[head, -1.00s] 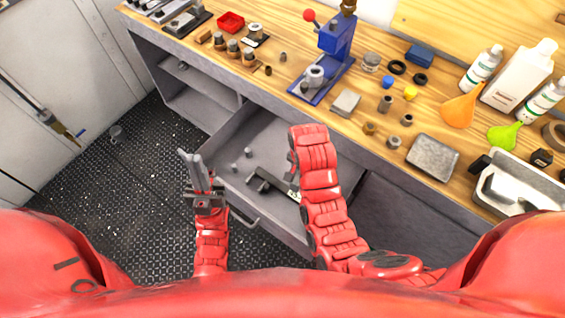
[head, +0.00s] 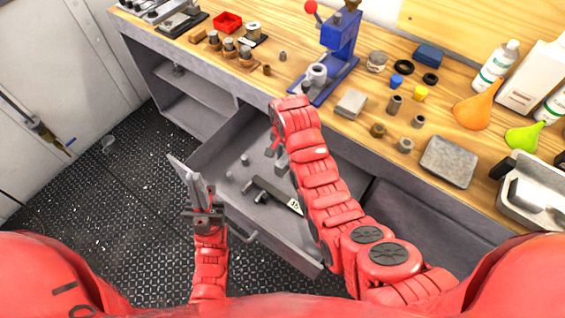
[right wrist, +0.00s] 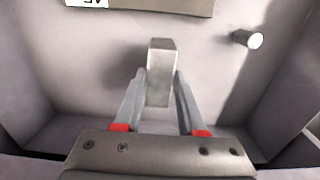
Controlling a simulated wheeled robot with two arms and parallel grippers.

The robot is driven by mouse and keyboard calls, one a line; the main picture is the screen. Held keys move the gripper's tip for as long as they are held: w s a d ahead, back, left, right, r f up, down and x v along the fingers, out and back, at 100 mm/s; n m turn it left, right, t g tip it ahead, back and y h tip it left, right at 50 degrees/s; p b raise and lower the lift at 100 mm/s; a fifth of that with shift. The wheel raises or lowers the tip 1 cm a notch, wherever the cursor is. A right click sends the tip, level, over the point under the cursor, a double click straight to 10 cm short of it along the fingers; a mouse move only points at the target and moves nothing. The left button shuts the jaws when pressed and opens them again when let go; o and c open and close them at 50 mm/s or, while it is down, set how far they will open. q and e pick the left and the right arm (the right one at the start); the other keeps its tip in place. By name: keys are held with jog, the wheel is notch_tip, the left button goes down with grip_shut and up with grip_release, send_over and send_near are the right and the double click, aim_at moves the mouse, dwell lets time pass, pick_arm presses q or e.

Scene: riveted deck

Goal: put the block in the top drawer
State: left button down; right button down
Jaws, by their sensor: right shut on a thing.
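A grey metal block (right wrist: 160,75) is held between the fingers of my right gripper (right wrist: 160,90), over the inside of an open grey drawer (right wrist: 60,65). In the head view the drawer (head: 225,150) is pulled out under the bench, and my right arm reaches over it. My right gripper (head: 275,148) is mostly hidden there behind its own arm. I cannot tell if the block touches the drawer floor. My left gripper (head: 182,166) is open and empty, left of the drawer front.
In the drawer lie small cylinders (head: 245,159) and a dark bar-like tool (head: 275,192) with a white label. On the wooden bench stand a blue press (head: 340,45), a grey slab (head: 449,161) and bottles (head: 494,70). Open shelves (head: 185,85) are left of the drawer.

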aim_at(282, 158)
jog(key=shift+w+a, duration=0.35)
jog(key=shift+w, duration=0.45)
jog(key=shift+f+p, duration=0.5)
jog(key=shift+f, duration=1.25)
jog(key=shift+f, duration=0.2)
jog(key=c, duration=0.5)
grip_release()
